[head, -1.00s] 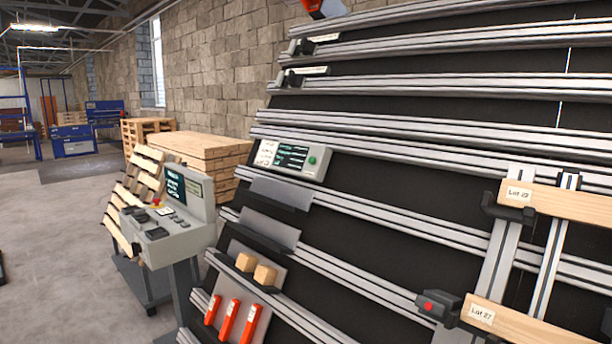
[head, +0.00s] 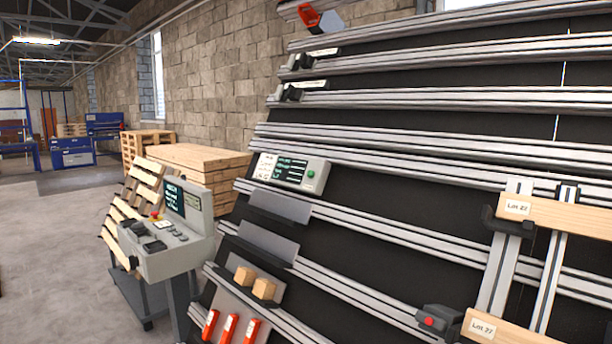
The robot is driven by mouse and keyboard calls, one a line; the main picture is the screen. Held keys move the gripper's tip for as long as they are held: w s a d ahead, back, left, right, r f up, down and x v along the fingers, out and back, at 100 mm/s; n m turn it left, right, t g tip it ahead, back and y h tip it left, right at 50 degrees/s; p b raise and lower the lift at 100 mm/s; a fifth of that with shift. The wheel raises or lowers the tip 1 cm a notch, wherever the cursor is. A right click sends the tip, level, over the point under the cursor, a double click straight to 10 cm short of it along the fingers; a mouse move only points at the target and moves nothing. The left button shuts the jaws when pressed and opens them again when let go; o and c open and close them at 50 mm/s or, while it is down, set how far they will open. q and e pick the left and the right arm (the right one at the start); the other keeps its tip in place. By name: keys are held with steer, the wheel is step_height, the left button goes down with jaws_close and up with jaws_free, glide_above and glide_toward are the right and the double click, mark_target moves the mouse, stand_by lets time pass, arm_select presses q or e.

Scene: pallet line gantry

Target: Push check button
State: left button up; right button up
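A grey panel box (head: 290,172) is mounted on the rails of the sloped black rack, left of the picture's middle. It has a dark screen with text, a white label at its left and a round green button (head: 311,174) at its right end. I cannot read whether this is the check button. A separate grey console (head: 172,243) stands to the left, with a screen, several small buttons and a red knob on a yellow base (head: 154,216). Neither of my grippers is in view.
Wooden boards labelled Lot 22 (head: 567,216) and Lot 27 (head: 510,328) sit at the right. A black block with a red button (head: 429,321) is beside the lower board. Wood blocks and orange-red tools (head: 230,328) sit low on the rack. Open floor (head: 50,240) lies left.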

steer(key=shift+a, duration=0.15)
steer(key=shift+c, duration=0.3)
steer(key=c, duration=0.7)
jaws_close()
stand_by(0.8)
